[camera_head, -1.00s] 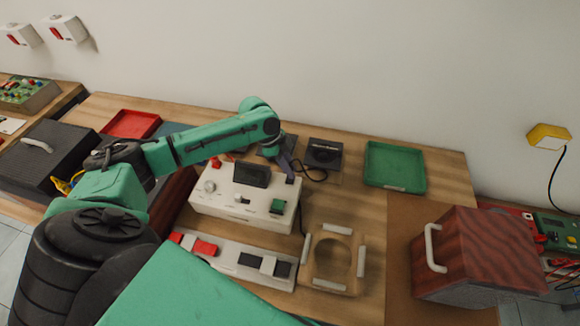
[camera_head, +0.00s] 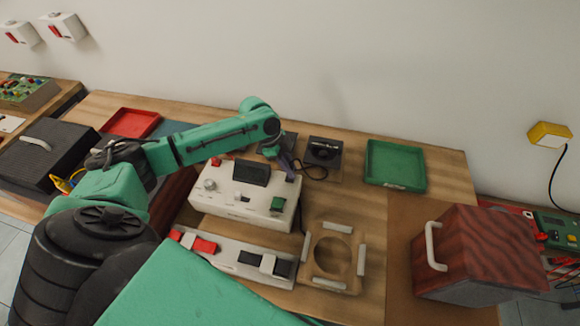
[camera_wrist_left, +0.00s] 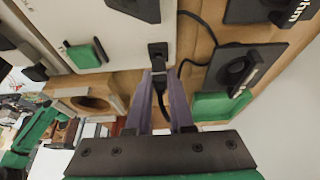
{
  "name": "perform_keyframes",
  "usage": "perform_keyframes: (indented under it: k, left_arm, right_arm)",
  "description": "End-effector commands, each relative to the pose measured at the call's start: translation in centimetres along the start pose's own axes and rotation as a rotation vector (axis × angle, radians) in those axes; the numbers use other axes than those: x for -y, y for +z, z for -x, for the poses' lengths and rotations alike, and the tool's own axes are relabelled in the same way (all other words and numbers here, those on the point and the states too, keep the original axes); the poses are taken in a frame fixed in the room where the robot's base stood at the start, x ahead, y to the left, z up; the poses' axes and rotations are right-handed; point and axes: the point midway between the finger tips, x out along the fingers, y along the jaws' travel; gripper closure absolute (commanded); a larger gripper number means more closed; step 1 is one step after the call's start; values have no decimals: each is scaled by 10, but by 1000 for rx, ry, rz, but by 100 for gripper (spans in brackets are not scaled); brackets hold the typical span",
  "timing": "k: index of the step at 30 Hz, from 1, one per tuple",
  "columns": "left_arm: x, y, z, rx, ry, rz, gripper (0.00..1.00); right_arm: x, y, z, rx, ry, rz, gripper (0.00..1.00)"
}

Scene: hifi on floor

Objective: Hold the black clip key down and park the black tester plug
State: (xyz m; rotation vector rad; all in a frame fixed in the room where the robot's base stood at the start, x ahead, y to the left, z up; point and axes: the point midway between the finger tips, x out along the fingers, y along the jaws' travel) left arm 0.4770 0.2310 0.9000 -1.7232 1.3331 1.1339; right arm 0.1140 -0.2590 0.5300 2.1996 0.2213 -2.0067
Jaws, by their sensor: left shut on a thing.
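My left gripper (camera_head: 291,172) is at the back right corner of the white tester box (camera_head: 232,212). In the left wrist view its purple-grey fingers (camera_wrist_left: 159,78) are shut on the black tester plug (camera_wrist_left: 158,53), which sits at the tester's edge. A black cable runs from the plug between the fingers. I cannot tell whether the plug is still seated in a socket. The black clip key (camera_head: 250,259) is on the long pale clip box (camera_head: 226,262) in front of the tester, with no gripper on it. My right gripper is out of view.
A green tray (camera_head: 371,178) is at the back right. A wooden ring fixture (camera_head: 312,262) lies right of the clip box. A dark red box with a handle (camera_head: 480,252) stands farther right. Bare table lies between them.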

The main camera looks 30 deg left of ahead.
Motion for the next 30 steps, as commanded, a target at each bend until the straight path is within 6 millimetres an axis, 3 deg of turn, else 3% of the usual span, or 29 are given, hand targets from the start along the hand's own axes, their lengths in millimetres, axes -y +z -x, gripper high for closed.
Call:
perform_keyframes:
  k: [30]
  left_arm:
    - [0, 5, -10, 0, 0, 0, 100]
  right_arm:
    - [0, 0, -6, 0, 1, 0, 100]
